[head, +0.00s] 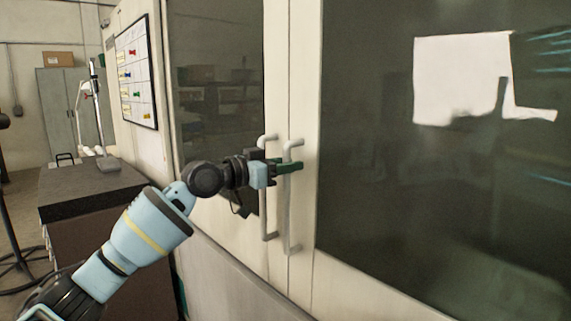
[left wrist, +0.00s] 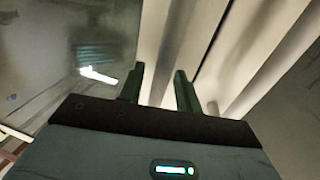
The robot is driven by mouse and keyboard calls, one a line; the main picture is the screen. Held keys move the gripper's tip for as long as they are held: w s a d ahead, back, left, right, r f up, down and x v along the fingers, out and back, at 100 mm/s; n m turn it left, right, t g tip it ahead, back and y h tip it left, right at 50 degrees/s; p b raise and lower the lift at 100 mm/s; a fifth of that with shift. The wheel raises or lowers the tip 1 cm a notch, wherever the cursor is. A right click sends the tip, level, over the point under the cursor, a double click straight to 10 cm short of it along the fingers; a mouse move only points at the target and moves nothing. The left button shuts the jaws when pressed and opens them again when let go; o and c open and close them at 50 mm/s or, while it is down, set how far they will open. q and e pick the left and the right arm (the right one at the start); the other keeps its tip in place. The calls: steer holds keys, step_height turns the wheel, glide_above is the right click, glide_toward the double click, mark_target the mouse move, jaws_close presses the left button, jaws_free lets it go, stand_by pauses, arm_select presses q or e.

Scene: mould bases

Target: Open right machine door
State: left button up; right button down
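The right machine door (head: 305,215) has a cream frame and a large dark window. Its upright pale bar handle (head: 288,215) stands beside the left door's similar handle (head: 267,222). Both doors look closed, with a narrow seam between them. My left gripper (head: 290,166) is at the upper part of the right handle, its green fingers level across it. In the left wrist view the fingers (left wrist: 160,85) are apart, and a pale bar, seemingly the right handle, runs between them. I cannot tell whether they touch it. My right gripper is not in view.
The left door (head: 220,120) has a dark window behind my left arm. A dark-topped cabinet (head: 90,183) stands at the left, with a whiteboard (head: 137,75) on the wall above. A grey locker (head: 62,115) is farther back.

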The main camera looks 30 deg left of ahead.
arm_select(q)
jaws_close()
steer(key=shift+w+d+f, duration=0.1)
stand_by(0.4)
